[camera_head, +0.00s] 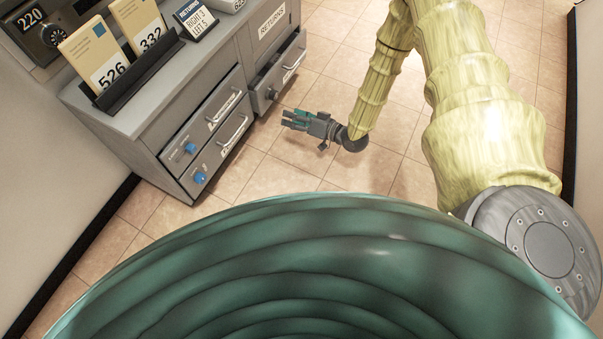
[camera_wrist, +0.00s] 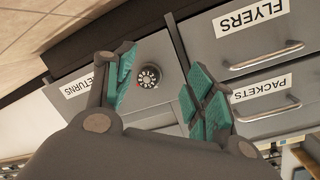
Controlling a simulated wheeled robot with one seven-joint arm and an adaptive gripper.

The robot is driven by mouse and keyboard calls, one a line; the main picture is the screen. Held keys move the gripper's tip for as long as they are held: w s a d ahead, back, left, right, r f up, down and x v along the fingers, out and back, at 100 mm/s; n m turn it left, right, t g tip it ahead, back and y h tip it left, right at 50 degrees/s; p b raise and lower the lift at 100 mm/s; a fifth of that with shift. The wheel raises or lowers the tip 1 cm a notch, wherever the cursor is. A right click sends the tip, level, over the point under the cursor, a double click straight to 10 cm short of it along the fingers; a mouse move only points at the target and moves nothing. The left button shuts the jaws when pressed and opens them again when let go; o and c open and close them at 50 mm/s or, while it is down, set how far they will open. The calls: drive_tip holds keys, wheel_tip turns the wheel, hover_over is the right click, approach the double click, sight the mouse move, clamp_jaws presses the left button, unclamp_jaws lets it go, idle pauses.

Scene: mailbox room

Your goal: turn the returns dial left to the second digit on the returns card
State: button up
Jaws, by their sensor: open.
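The returns card (camera_head: 195,18) stands on the counter in the head view. It seems to read "RIGHT 3, LEFT 5", though the print is small. The returns dial (camera_wrist: 148,77) is a dark round knob with a pale marked ring, on a grey front beside a RETURNS label (camera_wrist: 77,87) in the wrist view. Its setting is too small to read. My gripper (camera_head: 288,120) is open, out in front of the cabinet. In the wrist view its teal-padded fingers (camera_wrist: 160,88) appear on either side of the dial, apparently apart from it.
The grey cabinet (camera_head: 150,118) has drawers with handles and blue knobs (camera_head: 190,148). FLYERS (camera_wrist: 251,18) and PACKETS (camera_wrist: 262,88) labels mark neighbouring drawers. Cards reading 526 (camera_head: 95,55) and 332 (camera_head: 140,24) stand in a black holder. Tiled floor (camera_head: 290,165) around my gripper is clear.

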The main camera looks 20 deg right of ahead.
drive_tip(key=s+a+f+g+h+p, duration=0.1)
drive_tip(key=s+a+g+h+p, duration=0.1)
drive_tip(key=s, duration=0.8)
drive_tip(key=s+a+g+h+p, duration=0.2)
drive_tip(key=s+g, duration=0.4)
drive_tip(key=s, duration=0.4)
drive_tip(key=shift+a+f+h+p, duration=0.4)
drive_tip(key=shift+a+h, duration=0.5)
drive_tip(key=shift+a, duration=0.3)
drive_tip(key=shift+s, duration=0.1)
drive_tip(key=s+d+r+g+h+p, duration=0.2)
drive_tip(key=s+r+g, duration=0.15)
drive_tip(key=s, duration=0.55)
drive_tip(key=s+d+r+g+h+p, duration=0.15)
drive_tip(key=s+r, duration=0.25)
drive_tip(key=s, duration=0.4)
wheel_tip(320, 180, up, 37)
drive_tip(key=p, duration=3.7)
drive_tip(key=shift+a+r, duration=0.15)
drive_tip(key=shift+c, duration=0.3)
